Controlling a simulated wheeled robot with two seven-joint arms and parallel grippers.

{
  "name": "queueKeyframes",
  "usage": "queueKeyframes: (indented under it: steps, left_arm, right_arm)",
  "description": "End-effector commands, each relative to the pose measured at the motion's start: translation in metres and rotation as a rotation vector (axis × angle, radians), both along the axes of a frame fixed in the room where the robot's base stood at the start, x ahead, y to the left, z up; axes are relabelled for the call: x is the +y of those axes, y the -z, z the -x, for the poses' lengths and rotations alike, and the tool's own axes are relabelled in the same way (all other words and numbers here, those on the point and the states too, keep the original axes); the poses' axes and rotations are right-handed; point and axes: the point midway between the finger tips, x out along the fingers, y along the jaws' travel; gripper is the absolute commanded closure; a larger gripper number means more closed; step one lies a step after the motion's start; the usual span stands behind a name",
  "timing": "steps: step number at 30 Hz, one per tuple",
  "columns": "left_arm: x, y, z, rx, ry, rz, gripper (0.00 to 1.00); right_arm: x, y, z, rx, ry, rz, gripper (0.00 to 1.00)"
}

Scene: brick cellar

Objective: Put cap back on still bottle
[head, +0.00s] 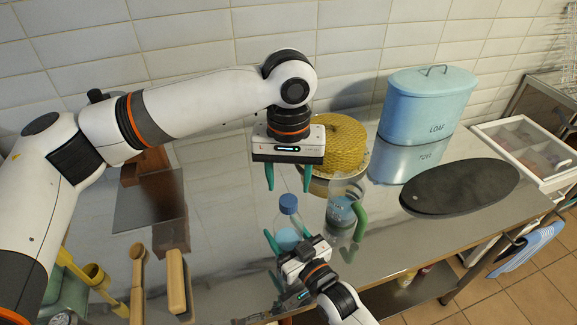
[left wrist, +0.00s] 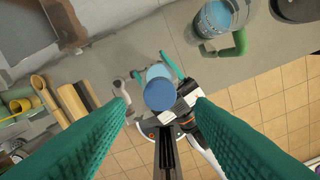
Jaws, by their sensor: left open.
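The clear bottle (head: 286,239) with light blue contents stands upright on the metal table. A blue cap (head: 288,203) is at its top; whether it is seated on the neck is unclear. In the left wrist view the cap (left wrist: 159,95) is a dark blue disc, with part of the bottle (left wrist: 157,72) behind it. My left gripper (head: 288,188) is open and empty, fingers pointing down just above the cap, not touching it. My right gripper (head: 287,238) comes from the front, its green fingers on either side of the bottle's lower body; contact is unclear.
A glass jug (head: 342,212) with a green handle stands close to the right of the bottle. Behind are a yellow woven dome (head: 342,146) and a blue loaf tin (head: 427,105). A dark oval board (head: 459,187) lies right. Wooden utensils (head: 178,280) lie front left.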

Motion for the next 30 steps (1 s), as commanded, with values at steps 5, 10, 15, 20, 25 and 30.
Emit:
queueKeyframes:
  steps: [5,10,15,20,25,30]
  left_arm:
    - [0.001,0.03,0.0,0.002,-0.001,-0.002,0.51]
    - [0.001,0.048,0.0,0.001,-0.001,0.0,0.51]
    - [0.001,0.055,0.0,0.0,-0.001,0.0,0.51]
    - [0.001,0.055,0.0,0.0,-0.001,0.0,0.51]
    - [0.001,0.055,0.0,0.0,-0.001,0.0,0.66]
    - [0.001,0.055,0.0,0.0,-0.001,0.0,0.93]
  right_arm:
    - [0.0,0.0,0.0,0.001,0.0,0.001,1.0]
    - [0.0,0.0,0.0,0.001,0.0,0.001,1.0]
    - [0.0,0.0,0.0,0.001,0.0,0.001,1.0]
    - [0.0,0.0,0.0,0.001,0.0,0.001,1.0]
    - [0.0,0.0,0.0,0.001,0.0,0.001,1.0]
    - [0.0,0.0,0.0,0.001,0.0,0.0,1.0]
